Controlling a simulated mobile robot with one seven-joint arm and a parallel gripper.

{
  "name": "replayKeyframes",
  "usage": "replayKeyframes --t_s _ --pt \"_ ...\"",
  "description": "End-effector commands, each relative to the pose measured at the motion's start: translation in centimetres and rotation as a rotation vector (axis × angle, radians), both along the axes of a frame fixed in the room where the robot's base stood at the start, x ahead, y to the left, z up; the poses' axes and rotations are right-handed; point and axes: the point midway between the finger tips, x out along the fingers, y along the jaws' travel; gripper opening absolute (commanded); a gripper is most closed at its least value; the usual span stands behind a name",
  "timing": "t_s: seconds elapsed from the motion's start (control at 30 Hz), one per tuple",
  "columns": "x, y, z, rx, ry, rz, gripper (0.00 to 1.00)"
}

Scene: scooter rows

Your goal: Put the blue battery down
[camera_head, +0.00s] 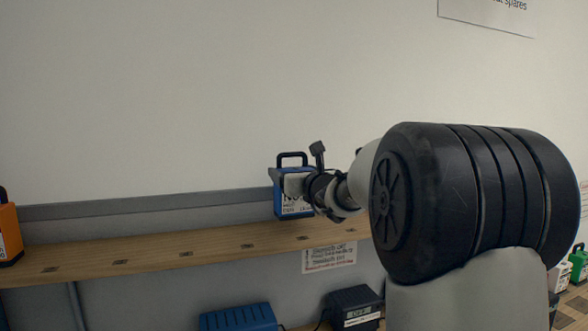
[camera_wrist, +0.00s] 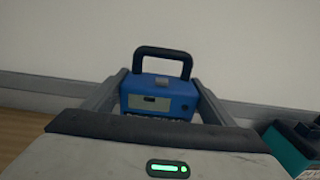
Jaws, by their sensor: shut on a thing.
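The blue battery (camera_head: 291,207) has a black carry handle and a pale label with dark print. In the head view it is upright in my gripper (camera_head: 289,181), over the back part of the wooden shelf (camera_head: 150,257). I cannot tell whether its base touches the shelf. In the wrist view the blue battery (camera_wrist: 158,96) sits between the two grey fingers of my gripper (camera_wrist: 160,92), which are shut on its sides. Its lower part is hidden there by my gripper's body.
An orange battery (camera_head: 9,236) stands at the shelf's left end. Dark marks run along the otherwise clear shelf between. Below are a ribbed blue box (camera_head: 238,318) and a black box (camera_head: 355,307). A teal object (camera_wrist: 288,150) is at right in the wrist view.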

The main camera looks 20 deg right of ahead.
Motion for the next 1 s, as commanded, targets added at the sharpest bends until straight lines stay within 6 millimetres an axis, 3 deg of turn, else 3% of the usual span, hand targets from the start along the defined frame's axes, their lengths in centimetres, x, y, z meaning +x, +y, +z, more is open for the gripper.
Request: replayKeyframes --t_s 0.3,0.7,0.73,0.83,1.0 --pt "0.0 0.1 -2.8 0.0 -0.012 0.001 0.15" --pt "0.0 0.1 -3.2 -0.002 -0.014 0.001 0.15" --pt "0.0 0.0 -3.8 0.0 -0.001 0.0 0.8" --pt "0.0 0.0 -3.7 0.0 -0.001 0.0 0.97" --pt "0.0 0.0 -3.8 0.0 -0.001 0.0 0.97"
